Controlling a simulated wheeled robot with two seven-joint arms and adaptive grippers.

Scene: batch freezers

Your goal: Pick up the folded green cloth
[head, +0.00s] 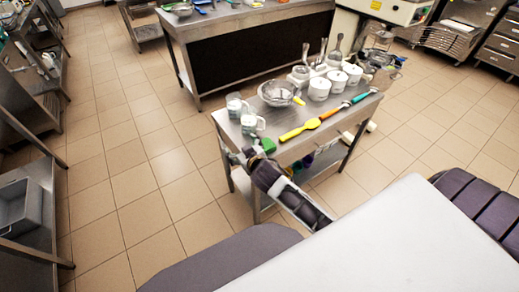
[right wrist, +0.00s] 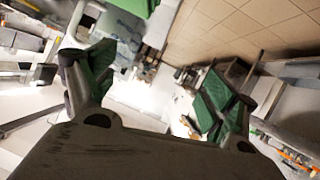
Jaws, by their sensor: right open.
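A small green patch (head: 268,145), which looks like the folded green cloth, shows at the near left edge of the steel table in the head view. A flat green piece, likely the same cloth (right wrist: 136,7), is cut off by the top edge of the right wrist view. My right gripper (head: 250,156) is beside that table edge, close to the green patch and partly hiding the area. In the right wrist view my right gripper (right wrist: 145,82) is open, with green inner pads and nothing between the fingers. My left gripper is not in view.
The steel table (head: 303,148) holds glass mugs (head: 252,124), a glass bowl (head: 276,93), white canisters (head: 319,89), a yellow spatula (head: 300,130) and other utensils. Another bench (head: 240,22) stands behind. A steel sink unit (head: 30,205) is at left. The tiled floor between is clear.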

